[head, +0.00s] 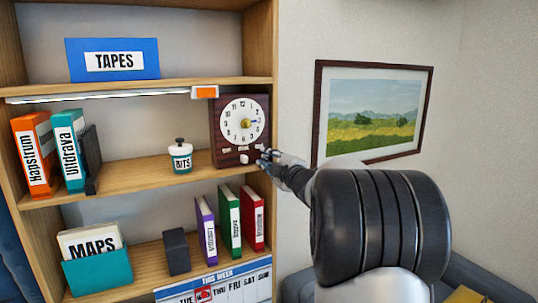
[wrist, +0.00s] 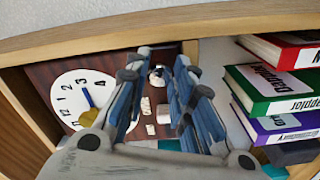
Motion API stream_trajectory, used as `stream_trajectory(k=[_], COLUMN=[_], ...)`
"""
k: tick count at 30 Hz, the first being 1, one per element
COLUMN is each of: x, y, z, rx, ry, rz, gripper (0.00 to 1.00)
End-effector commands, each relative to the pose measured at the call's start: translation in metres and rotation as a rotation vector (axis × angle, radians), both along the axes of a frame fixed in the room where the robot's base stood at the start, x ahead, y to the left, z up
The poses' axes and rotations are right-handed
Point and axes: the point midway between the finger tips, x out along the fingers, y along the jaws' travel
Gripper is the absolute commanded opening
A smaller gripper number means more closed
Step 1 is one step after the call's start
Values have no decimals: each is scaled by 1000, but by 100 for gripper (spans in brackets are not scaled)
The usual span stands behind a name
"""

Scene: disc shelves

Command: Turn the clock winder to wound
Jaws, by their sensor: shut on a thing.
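The wooden clock (head: 228,158) with a white dial stands at the right end of the middle shelf. Its dial (wrist: 72,97) also shows in the wrist view, turned sideways. My gripper (head: 265,158) is at the clock's lower right corner. In the wrist view my gripper (wrist: 160,78) has its two fingers on either side of a small dark and silver knob, seemingly the winder (wrist: 157,75), and is shut on it. The fingers partly hide it, and its turned position cannot be read. A white knob (head: 245,160) and small pale labels sit below the dial.
A white BITS jar (head: 181,160) stands left of the clock. Purple, green and red binders (head: 229,222) stand on the shelf below. The shelf's right upright (head: 262,60) is close to my gripper. A framed picture (head: 372,112) hangs on the wall at right.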

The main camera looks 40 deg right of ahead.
Motion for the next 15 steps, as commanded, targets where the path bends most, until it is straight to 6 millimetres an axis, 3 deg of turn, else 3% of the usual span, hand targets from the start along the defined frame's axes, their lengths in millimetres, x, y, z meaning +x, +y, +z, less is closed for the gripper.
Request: stream_trajectory(k=[15], x=[0], y=[1], z=[0], rx=[479], ry=[-113], rz=[0], gripper=[0])
